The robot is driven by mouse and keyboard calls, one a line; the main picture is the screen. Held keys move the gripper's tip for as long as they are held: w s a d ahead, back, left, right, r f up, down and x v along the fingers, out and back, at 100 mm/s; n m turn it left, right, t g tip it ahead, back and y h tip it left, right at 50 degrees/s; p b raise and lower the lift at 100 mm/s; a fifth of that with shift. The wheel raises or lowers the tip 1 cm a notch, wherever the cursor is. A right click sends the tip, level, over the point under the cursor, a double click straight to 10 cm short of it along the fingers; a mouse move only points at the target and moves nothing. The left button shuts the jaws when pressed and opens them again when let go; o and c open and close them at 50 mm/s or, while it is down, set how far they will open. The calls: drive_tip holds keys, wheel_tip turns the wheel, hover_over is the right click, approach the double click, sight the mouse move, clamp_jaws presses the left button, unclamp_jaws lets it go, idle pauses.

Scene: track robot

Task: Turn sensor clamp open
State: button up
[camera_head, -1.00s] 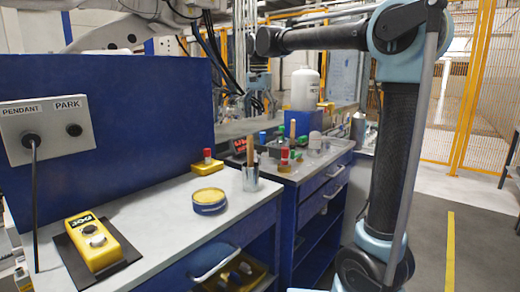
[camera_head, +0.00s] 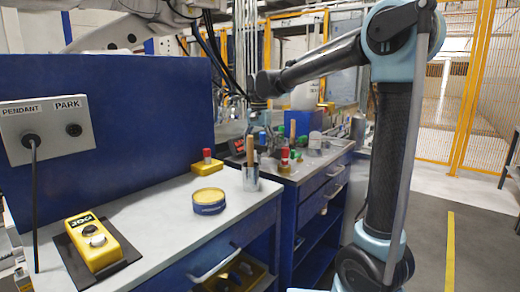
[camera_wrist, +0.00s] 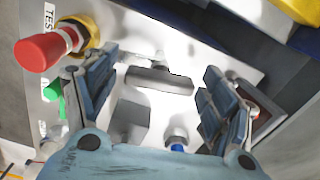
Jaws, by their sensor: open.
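My gripper (camera_wrist: 160,72) is open, with one dark finger on each side of the wrist view. A dark grey bar (camera_wrist: 160,80), like a lever or T-shaped handle, shows between the fingertips and apart from them. It may be the sensor clamp, but no label on it can be read. A grey block (camera_wrist: 130,116) and a small blue-tipped fitting (camera_wrist: 177,146) lie below the bar in the picture. In the head view, my gripper (camera_head: 260,122) hangs over the far bench, small and partly lost among the clutter there.
A red knob on a yellow base (camera_wrist: 42,52) and a green knob (camera_wrist: 54,90) stand left of my gripper in the wrist view. On the near bench are a metal cup (camera_head: 250,178), a yellow-topped tin (camera_head: 209,202) and a yellow jog box (camera_head: 93,242).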

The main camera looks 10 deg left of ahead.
drive_tip(key=c, duration=1.1)
drive_tip(key=shift+n, duration=0.4)
drive_tip(key=n, duration=0.7)
drive_tip(key=shift+n, duration=0.3)
drive_tip(key=n, duration=0.3)
drive_tip(key=shift+n, duration=2.2)
